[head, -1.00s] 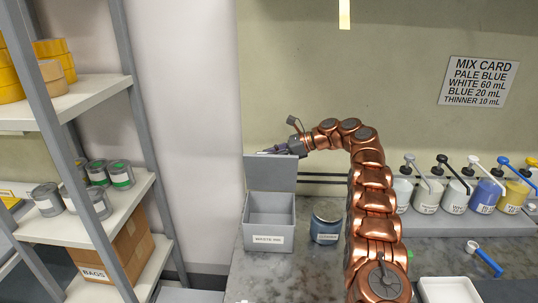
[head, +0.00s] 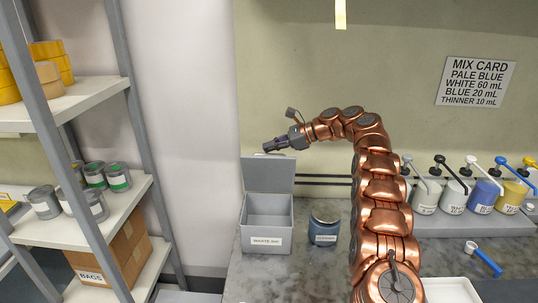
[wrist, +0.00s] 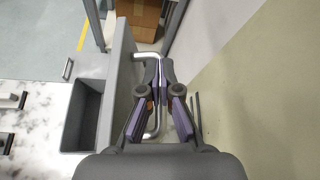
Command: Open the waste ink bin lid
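The grey waste ink bin (head: 268,222) stands on the counter with a label on its front. Its lid (head: 268,175) stands upright at the back edge, and the bin's inside shows empty. My gripper (head: 268,146) is just above the lid's top edge. In the wrist view, the lid (wrist: 120,75) is seen nearly edge-on with a silver bar handle (wrist: 138,55) on its outer side. My gripper's fingertips (wrist: 160,68) are together over the handle. I see no clear grip on the bar, and part of it is hidden behind the fingers.
A blue labelled jar (head: 324,228) stands right of the bin. Several pump bottles (head: 454,195) stand on a grey ledge at the right. A shelf rack (head: 85,220) with cans and a box is at the left. The wall is close behind the lid.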

